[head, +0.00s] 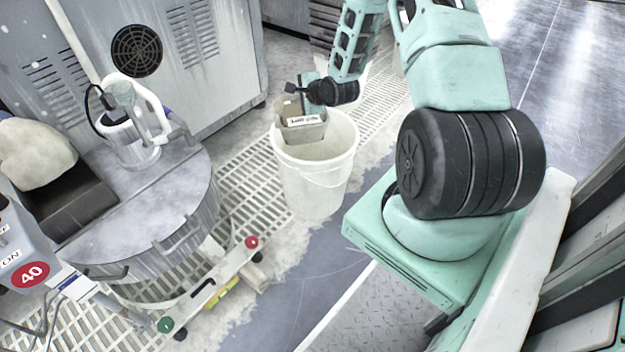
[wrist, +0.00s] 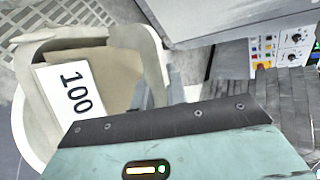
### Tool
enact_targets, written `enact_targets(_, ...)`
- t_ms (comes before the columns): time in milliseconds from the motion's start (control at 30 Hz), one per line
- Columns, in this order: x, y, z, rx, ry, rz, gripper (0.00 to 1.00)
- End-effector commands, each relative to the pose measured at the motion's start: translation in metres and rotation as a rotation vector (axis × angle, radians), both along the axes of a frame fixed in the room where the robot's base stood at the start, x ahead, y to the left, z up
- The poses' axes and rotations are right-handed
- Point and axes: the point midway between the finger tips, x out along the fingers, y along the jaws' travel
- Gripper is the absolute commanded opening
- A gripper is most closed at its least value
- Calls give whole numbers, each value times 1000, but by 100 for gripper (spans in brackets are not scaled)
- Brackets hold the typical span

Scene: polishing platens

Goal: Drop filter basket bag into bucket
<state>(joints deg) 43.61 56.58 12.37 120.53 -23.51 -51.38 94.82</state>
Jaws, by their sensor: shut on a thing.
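The filter basket bag (head: 303,131) is a beige-grey, box-like bag with a white label. My gripper (head: 303,92) is shut on its upper edge and holds it over the mouth of the white bucket (head: 315,189). The bag's lower part overlaps the bucket's far-left rim in the head view; I cannot tell how deep it sits. In the wrist view the bag (wrist: 113,62) shows a label reading 100, with the bucket rim (wrist: 20,125) around and below it. My fingers (wrist: 158,92) are at the bag's right edge and partly hidden by the gripper body.
A round steel platen machine (head: 150,215) with a low guard rail and red knob (head: 251,242) stands left of the bucket. A grey cabinet (head: 165,75) stands behind. A control panel (wrist: 290,42) shows at upper right in the wrist view.

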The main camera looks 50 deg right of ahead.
Motion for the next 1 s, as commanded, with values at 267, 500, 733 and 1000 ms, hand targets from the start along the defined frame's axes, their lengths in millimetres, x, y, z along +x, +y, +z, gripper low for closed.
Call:
enact_targets(267,-14,-64,-12,0,-3,-41,0)
enact_targets(500,-15,-67,-25,1,-2,-42,0)
enact_targets(733,-15,-67,-52,1,-2,-42,0)
enact_targets(1000,-15,-67,-72,1,-3,-41,0)
